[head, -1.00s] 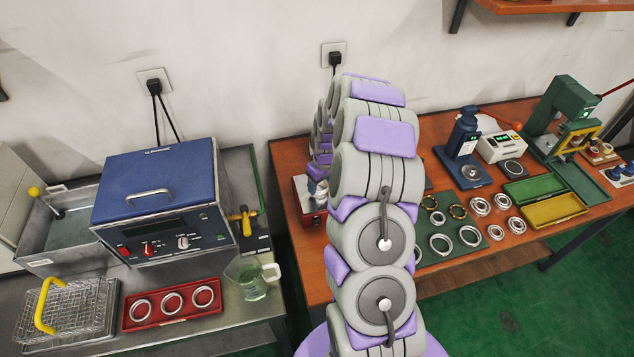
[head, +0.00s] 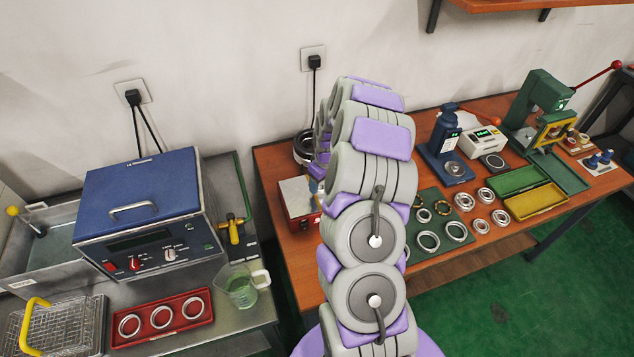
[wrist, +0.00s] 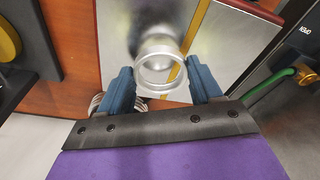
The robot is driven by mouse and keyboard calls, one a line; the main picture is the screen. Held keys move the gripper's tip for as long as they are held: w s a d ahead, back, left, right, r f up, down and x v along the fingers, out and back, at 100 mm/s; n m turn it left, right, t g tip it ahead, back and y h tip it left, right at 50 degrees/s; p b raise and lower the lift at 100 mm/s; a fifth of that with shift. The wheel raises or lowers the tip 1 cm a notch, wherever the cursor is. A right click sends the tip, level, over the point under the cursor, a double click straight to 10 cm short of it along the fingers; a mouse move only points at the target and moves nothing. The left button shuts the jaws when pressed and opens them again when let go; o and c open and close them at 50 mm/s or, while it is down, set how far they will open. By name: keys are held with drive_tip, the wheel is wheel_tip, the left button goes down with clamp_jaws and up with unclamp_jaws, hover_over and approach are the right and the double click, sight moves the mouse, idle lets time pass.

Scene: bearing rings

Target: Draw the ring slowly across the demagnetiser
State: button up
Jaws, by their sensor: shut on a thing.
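A silver ring (wrist: 160,91) sits between the blue fingers of my gripper (wrist: 160,80), which are shut on it in the wrist view. Under it is the shiny metal top of the demagnetiser (wrist: 118,40), with a yellow stripe and a reflection of the ring. I cannot tell whether the ring touches that top. In the head view the demagnetiser (head: 296,197) is a red box with a pale top at the left end of the wooden bench. My arm hides part of it, and the held ring cannot be made out there.
Right of my arm, a green mat (head: 428,212) holds several rings. A blue press stand (head: 446,150), green tray (head: 520,179), yellow tray (head: 537,201) and green press (head: 540,105) stand further right. On the left metal bench are a blue machine (head: 150,200), red ring tray (head: 160,333) and beaker (head: 240,288).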

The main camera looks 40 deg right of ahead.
drive_tip(key=shift+s+d, duration=0.1)
drive_tip(key=shift+d, duration=0.3)
drive_tip(key=shift+s+d, duration=0.3)
drive_tip(key=shift+d, duration=0.65)
drive_tip(key=shift+s+d, duration=0.25)
drive_tip(key=shift+d, duration=0.65)
drive_tip(key=shift+s+d, duration=0.3)
drive_tip(key=shift+d, duration=0.65)
wheel_tip(320, 180, up, 7)
drive_tip(key=p, duration=0.1)
drive_tip(key=shift+p, duration=0.4)
